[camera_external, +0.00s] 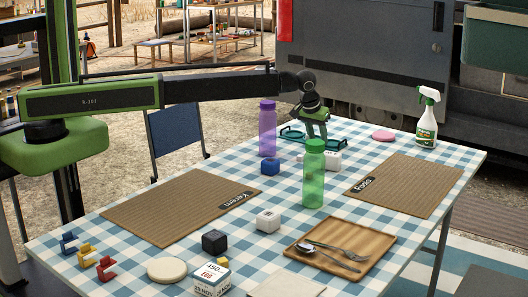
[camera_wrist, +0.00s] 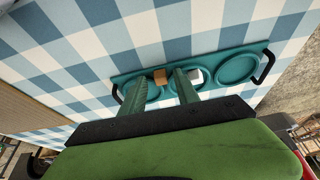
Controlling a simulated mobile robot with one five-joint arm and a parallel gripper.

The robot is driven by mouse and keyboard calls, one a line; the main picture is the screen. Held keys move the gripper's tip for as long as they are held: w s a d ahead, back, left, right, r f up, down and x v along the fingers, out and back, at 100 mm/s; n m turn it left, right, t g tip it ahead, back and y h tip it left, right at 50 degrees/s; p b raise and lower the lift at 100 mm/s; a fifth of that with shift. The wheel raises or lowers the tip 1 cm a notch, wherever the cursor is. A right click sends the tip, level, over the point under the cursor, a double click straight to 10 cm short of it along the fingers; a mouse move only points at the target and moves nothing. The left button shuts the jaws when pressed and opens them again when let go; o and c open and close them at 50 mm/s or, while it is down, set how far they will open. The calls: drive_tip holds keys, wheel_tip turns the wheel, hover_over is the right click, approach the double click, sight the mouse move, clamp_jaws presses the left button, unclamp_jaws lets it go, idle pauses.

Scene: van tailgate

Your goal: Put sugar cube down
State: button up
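A small brown cube (camera_wrist: 160,77) and a small white cube (camera_wrist: 195,76) show at the teal tray (camera_wrist: 237,69) in the wrist view; I cannot tell which one is the sugar cube. The tray has three round wells and black end handles. My gripper (camera_wrist: 160,73) is open, its green fingers spread over the tray. The brown cube appears between the fingertips, with gaps on both sides. The white cube is just right of the right finger, at the middle well. In the external view my gripper (camera_external: 318,130) points down at the tray (camera_external: 292,135), which is partly hidden.
A green bottle (camera_external: 314,175) stands in front of my gripper, a purple bottle (camera_external: 267,128) to its left. A spray bottle (camera_external: 427,120) and pink disc (camera_external: 383,136) are right; a wooden tray (camera_external: 372,238) is in front.

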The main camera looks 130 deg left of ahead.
drive_tip(key=p+v, duration=1.1)
drive_tip(key=v, duration=0.1)
drive_tip(key=shift+r, duration=0.1)
drive_tip(key=w+d+f+m+h, duration=0.1)
drive_tip(key=w+d+m, duration=0.3)
drive_tip(key=d, duration=1.3)
drive_tip(key=w+d+m+h, duration=0.1)
drive_tip(key=w+d+m, duration=0.25)
drive_tip(key=d, duration=1.35)
drive_tip(key=s+d+m, duration=0.3)
drive_tip(key=d, duration=0.9)
drive_tip(key=s+d+m+h, duration=0.1)
drive_tip(key=s+d+m, duration=0.2)
drive_tip(key=d, duration=1)
drive_tip(key=s+d+m+h, duration=0.1)
drive_tip(key=s+d+m, duration=0.2)
drive_tip(key=d, duration=0.9)
drive_tip(key=shift+s+d+f+m, duration=0.2)
drive_tip(key=shift+s+f+m, duration=0.15)
drive_tip(key=shift+m, duration=0.4)
